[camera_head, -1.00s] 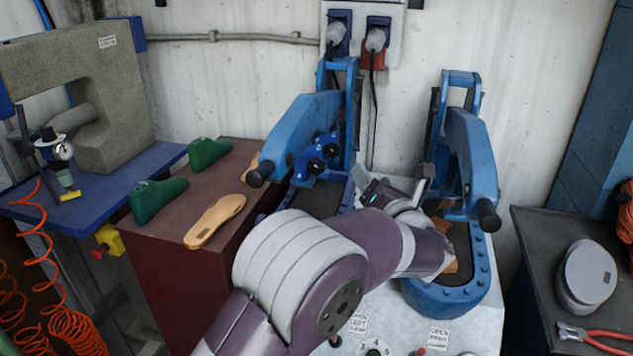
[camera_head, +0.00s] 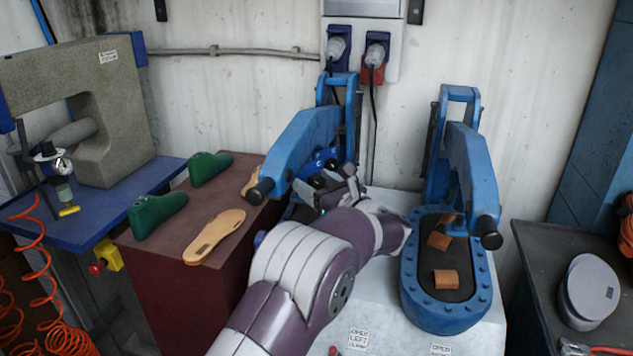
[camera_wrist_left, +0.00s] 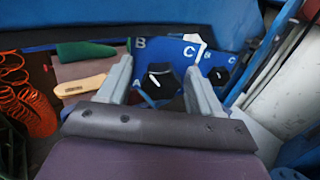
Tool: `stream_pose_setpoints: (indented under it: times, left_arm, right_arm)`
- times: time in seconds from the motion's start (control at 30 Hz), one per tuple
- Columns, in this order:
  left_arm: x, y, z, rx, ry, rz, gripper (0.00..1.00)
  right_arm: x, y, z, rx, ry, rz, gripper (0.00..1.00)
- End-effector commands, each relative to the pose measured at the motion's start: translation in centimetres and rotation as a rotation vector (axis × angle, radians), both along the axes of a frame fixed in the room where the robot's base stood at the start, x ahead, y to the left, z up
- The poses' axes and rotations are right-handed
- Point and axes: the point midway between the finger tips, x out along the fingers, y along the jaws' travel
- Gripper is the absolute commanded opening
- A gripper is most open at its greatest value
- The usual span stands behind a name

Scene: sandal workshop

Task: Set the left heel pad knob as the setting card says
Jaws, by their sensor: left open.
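My left gripper (camera_head: 328,182) is at the left blue press (camera_head: 305,140), in front of its knob panel. In the left wrist view its two fingers (camera_wrist_left: 159,68) are apart, one on each side of a black knob (camera_wrist_left: 161,84) with a white pointer line. Whether they touch it I cannot tell. Letters A, B and C stand around this knob on the blue panel. The pointer slants toward upper left; its exact letter is unclear. A second black knob (camera_wrist_left: 218,76) sits to the right, with its own C label. I cannot make out a setting card. My right gripper is not in view.
The right blue press (camera_head: 450,300) holds orange-brown pieces (camera_head: 446,279). A brown cabinet (camera_head: 180,290) carries green shoe lasts (camera_head: 157,215) and a tan insole (camera_head: 213,237). Labels (camera_head: 358,338) mark the white bench front. Red-handled pliers lie at far right.

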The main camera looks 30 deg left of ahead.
Motion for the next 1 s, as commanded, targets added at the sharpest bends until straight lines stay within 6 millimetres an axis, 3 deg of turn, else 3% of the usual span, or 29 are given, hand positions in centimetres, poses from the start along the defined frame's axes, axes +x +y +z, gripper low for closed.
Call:
stream_pose_setpoints:
  times: [0.17, 0.33, 0.37, 0.73, 1.0]
  left_arm:
    - [0.0, 0.0, 0.0, 0.0, 0.0, -0.001, 0.64]
    - [0.0, 0.0, 0.0, 0.0, 0.0, -0.001, 0.12]
    - [0.0, 0.0, 0.0, 0.0, 0.001, -0.001, 0.09]
    - [0.0, 0.0, -0.2, 0.009, 0.022, 0.0, 0.09]
    - [0.0, 0.0, -0.4, 0.069, 0.153, 0.0, 0.09]
  right_arm:
    - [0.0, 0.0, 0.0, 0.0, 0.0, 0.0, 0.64]
    - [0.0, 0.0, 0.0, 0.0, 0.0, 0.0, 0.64]
    - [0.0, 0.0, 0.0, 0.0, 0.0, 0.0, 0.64]
    - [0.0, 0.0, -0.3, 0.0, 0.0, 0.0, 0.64]
    - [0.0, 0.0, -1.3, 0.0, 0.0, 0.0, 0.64]
